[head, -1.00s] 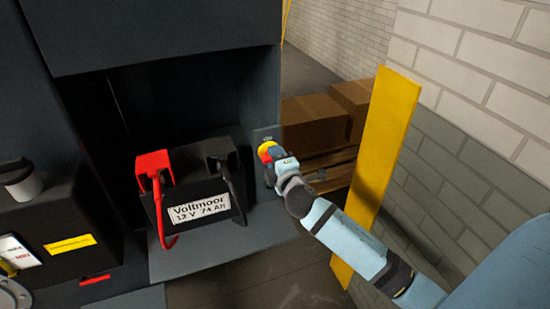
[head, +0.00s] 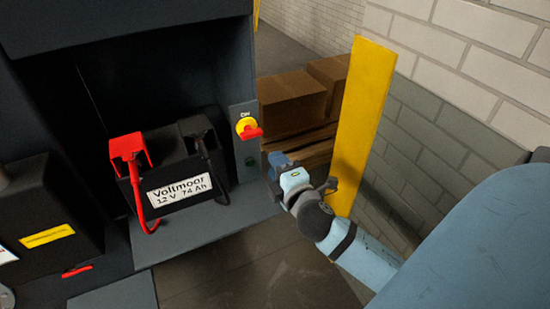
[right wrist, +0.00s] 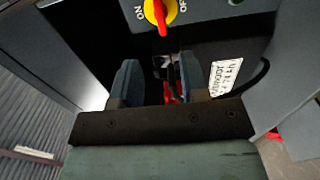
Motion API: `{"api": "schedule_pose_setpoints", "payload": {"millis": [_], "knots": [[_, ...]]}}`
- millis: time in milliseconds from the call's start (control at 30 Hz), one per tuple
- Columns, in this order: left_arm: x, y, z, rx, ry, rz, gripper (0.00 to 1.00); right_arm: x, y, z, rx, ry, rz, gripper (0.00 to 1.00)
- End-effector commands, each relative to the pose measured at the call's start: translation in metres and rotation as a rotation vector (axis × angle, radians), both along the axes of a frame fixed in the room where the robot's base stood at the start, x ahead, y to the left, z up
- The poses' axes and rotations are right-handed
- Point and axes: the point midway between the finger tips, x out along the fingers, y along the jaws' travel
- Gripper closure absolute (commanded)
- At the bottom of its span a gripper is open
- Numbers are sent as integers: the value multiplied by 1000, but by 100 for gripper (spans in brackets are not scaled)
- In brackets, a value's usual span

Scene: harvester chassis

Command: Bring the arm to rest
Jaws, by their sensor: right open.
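My right gripper (head: 278,162) is open and empty, in free space to the lower right of the switch panel. Its two blue-grey fingers stand apart in the right wrist view (right wrist: 157,80), with nothing between them. My right arm (head: 365,258) reaches in from the lower right. A yellow rotary switch (head: 246,126) with a red handle sits on the grey panel, apart from the gripper. The switch also shows at the top of the right wrist view (right wrist: 158,12), with ON and OFF labels. My left gripper is not in view.
A black battery (head: 178,178) with red and black terminal clamps stands in the open dark bay. A yellow post (head: 358,120) rises close behind my right gripper. Cardboard boxes (head: 290,100) and a brick wall (head: 480,50) lie beyond. Floor is clear below.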

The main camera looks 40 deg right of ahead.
Motion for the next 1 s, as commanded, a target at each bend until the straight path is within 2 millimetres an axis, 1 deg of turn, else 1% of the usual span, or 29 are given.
{"api": "schedule_pose_setpoints", "payload": {"millis": [367, 467, 567, 600, 667, 700, 800, 900, 1000], "knots": [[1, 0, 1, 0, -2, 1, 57, 0, 0, 0, 2, 1, 1, 60], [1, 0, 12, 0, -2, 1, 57, -3, 7, -9, 79, 36, 23, 60], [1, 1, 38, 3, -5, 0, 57, -16, 29, -37, 317, 133, 70, 60], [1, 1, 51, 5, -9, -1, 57, -26, 42, -53, 452, 186, 86, 60], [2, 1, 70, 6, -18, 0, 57, -44, 63, -76, 671, 263, 94, 60], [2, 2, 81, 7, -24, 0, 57, -58, 77, -90, 814, 310, 87, 60], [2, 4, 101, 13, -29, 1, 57, -93, 108, -117, 1132, 402, 45, 60], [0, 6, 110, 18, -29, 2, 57, -119, 131, -134, 1358, 457, -9, 60], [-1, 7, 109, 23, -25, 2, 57, -133, 141, -143, 1474, 481, -45, 60]]}}
